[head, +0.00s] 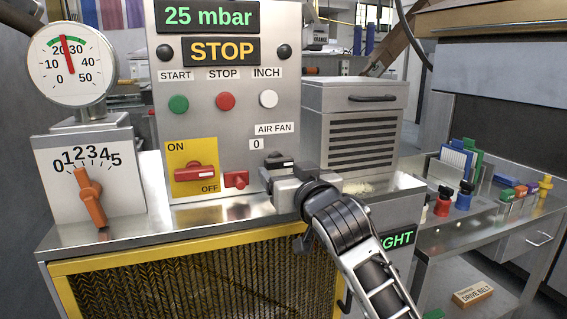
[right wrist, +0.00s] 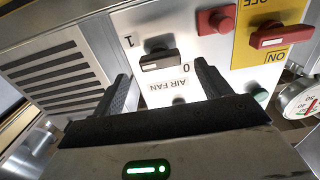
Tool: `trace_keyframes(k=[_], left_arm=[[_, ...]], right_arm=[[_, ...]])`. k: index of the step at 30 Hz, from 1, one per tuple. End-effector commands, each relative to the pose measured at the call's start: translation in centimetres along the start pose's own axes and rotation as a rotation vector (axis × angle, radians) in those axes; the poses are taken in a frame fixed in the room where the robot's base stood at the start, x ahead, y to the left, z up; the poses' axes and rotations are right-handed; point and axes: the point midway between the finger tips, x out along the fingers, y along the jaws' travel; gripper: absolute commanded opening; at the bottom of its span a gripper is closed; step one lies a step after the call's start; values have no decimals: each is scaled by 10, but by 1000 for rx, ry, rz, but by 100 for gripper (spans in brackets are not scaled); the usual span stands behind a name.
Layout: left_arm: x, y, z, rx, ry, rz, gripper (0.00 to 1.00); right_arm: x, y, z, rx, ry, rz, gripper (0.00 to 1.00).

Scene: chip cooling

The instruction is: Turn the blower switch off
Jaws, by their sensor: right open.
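The air fan switch (head: 279,161) is a dark rotary knob on the grey control panel, below the AIR FAN label and beside a 0 mark. In the right wrist view the knob (right wrist: 162,60) appears upside down, between a 1 mark and a 0 mark. I cannot tell for sure which mark it points to. My right gripper (head: 283,178) is in front of the panel at the switch and hides part of the area around it. In the right wrist view its two fingers (right wrist: 162,85) are open, with the knob between and beyond their tips. My left gripper is not in view.
Left of the switch are a red ON/OFF handle (head: 195,172) on a yellow plate and a small red knob (head: 236,179). A gauge (head: 72,64) and an orange dial handle (head: 89,197) stand at the left. A vented box (head: 355,130) stands right of the panel.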

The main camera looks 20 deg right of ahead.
Motion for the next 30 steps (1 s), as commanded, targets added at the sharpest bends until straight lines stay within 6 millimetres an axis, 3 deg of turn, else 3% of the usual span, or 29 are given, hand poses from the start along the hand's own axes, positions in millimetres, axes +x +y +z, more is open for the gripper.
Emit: trace_keyframes(k=[6, 17, 18, 23, 30], left_arm=[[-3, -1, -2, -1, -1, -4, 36], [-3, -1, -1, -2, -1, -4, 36], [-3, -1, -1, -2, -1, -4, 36], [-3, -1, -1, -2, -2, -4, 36], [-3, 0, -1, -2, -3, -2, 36]], right_arm=[[27, -1, -1, 0, -1, -1, 76], [33, 0, 0, 0, 1, -1, 76], [33, 0, 0, 0, 1, -1, 74], [33, 0, 0, 0, 0, -1, 32], [33, 0, 0, -10, 0, -1, 32]])
